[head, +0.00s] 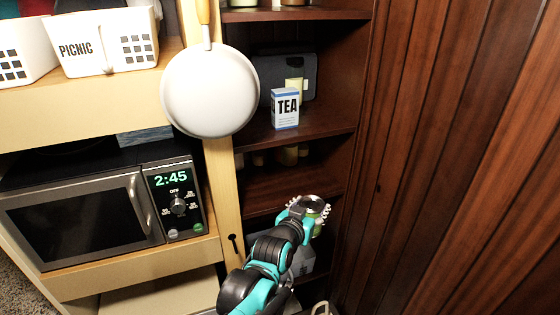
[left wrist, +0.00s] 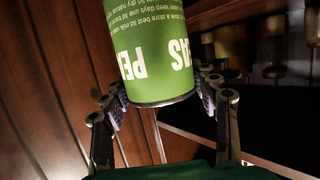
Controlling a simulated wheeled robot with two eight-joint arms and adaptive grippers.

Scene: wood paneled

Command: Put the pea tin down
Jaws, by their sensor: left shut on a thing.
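The pea tin is green with white lettering and a metal rim. In the left wrist view the pea tin (left wrist: 150,45) fills the top middle, and its printing reads upside down. My left gripper (left wrist: 165,105) has one finger on each side of it and is shut on it. In the head view my left gripper (head: 311,213) reaches into the lower part of the dark shelf unit, and the tin's round metal top (head: 313,203) shows between its fingers. Whether the tin touches a shelf cannot be told. My right gripper is not in view.
A shelf of the dark wooden unit (head: 285,185) lies just above my gripper. A TEA box (head: 285,110) stands on a higher shelf. A white pan (head: 210,90) hangs on the post at left, beside a microwave (head: 90,215). A panelled wall (head: 450,150) closes the right side.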

